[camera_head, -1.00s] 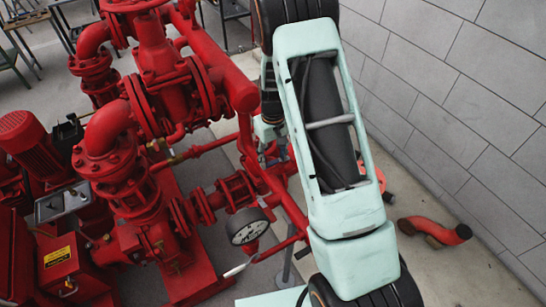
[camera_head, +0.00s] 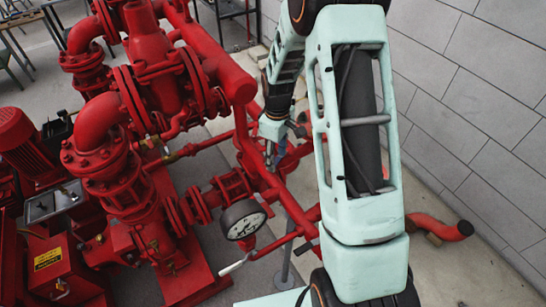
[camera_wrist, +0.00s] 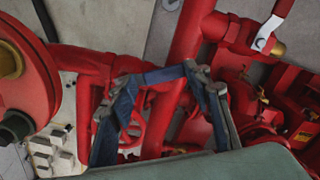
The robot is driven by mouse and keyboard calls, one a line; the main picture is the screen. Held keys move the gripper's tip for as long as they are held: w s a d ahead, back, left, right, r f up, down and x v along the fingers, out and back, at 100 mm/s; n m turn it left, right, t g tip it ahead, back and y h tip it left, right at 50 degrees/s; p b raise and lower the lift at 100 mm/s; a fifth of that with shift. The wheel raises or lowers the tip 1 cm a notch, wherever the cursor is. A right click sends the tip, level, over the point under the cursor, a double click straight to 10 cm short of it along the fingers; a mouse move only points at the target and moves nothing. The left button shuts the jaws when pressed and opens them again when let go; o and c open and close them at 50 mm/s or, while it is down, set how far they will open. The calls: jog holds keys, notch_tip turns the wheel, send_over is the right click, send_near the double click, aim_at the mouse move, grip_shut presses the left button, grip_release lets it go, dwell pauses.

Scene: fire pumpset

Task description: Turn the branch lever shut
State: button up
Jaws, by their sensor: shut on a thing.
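My gripper (camera_wrist: 166,82) shows blue fingers in the wrist view, set close around a short blue bar (camera_wrist: 165,75) between their tips. This bar looks like the branch lever's handle, but the fingers hide most of it and I cannot tell its angle for certain. In the head view my gripper (camera_head: 274,150) is low among the red branch pipes, right of the large red pump pipework, and its tips are small and partly hidden.
A white-faced gauge (camera_head: 243,220) and a white-tipped lever (camera_head: 236,266) sit left of my arm. A grey block wall (camera_head: 475,110) stands right, with an orange-red elbow pipe (camera_head: 445,229) on the floor.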

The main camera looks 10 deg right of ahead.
jog(key=n, duration=0.2)
jog(key=s+d+n, duration=0.1)
jog(key=shift+d+n, duration=0.3)
jog(key=shift+n, duration=0.1)
jog(key=shift+d+n+p, duration=0.4)
jog(key=shift+d+n, duration=0.2)
jog(key=shift+n, duration=0.75)
jog(key=shift+d+n+p, duration=0.4)
jog(key=shift+d+n, duration=0.2)
jog(key=shift+n, duration=0.7)
jog(key=shift+d+n+p, duration=0.4)
jog(key=shift+d+n, duration=0.2)
jog(key=shift+n, duration=0.75)
jog(key=o, duration=1.7)
